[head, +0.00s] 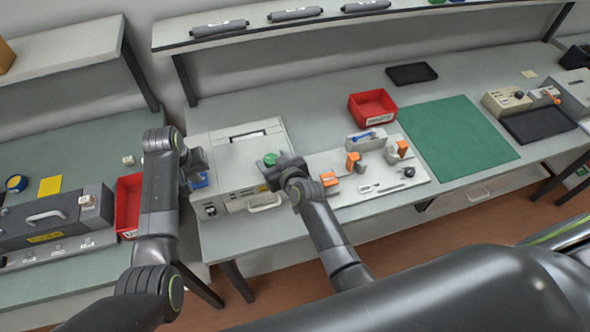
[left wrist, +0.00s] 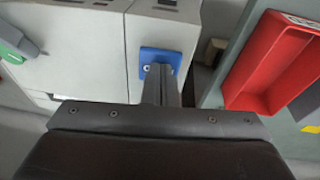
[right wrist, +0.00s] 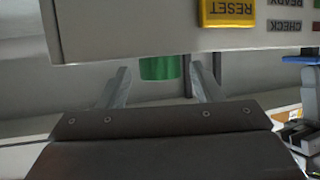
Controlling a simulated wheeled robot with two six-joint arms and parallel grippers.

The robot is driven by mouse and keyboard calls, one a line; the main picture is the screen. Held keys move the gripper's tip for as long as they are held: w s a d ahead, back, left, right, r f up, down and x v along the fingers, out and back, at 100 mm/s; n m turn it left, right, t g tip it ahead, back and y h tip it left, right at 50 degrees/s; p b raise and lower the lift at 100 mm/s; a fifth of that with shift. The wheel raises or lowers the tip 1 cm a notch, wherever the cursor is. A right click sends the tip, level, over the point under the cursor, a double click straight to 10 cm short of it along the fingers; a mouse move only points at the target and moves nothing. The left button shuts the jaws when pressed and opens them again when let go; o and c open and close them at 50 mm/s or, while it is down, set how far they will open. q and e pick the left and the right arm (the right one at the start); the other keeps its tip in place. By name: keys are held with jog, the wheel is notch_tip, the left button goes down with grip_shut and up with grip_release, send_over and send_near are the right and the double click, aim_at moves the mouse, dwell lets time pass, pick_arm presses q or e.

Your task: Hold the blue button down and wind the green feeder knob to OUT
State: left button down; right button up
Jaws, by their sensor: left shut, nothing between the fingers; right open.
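The blue button (head: 200,180) is on the left side of the pale grey machine (head: 232,150). It also shows in the left wrist view (left wrist: 150,54). My left gripper (left wrist: 160,70) is shut and empty, its fingertips over the lower part of the button; whether it is pressed in I cannot tell. The green knob (head: 270,158) is at the machine's right side, partly hidden by my right gripper (head: 272,172). In the right wrist view the green knob (right wrist: 160,67) shows between the open fingers (right wrist: 161,78), with gaps on both sides. The knob's marks are not readable.
A yellow RESET label (right wrist: 227,11) is on the panel close to my right gripper. A white board (head: 370,190) with orange-topped clamps stands to the right. A red bin (head: 128,195) is left of my left arm, another (head: 372,105) at the back.

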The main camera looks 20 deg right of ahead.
jog(key=shift+d+n+g+y, duration=0.1)
jog(key=shift+n+g+y, duration=0.2)
jog(key=shift+n+y, duration=0.65)
jog(key=shift+w+n+y, duration=0.1)
jog(key=shift+n+y, duration=0.25)
jog(key=shift+y, duration=0.1)
jog(key=v, duration=1.2)
jog(key=shift+d, duration=0.2)
jog(key=shift+w+r+g, duration=0.1)
jog(key=shift+w+g, duration=0.05)
jog(key=shift+g, duration=0.15)
jog(key=shift+w+d+n+g+y, duration=1.35)
jog(key=shift+d+n+y, duration=0.3)
jog(key=shift+n+y, duration=0.4)
jog(key=x, duration=1.2)
jog(key=shift+r, duration=0.1)
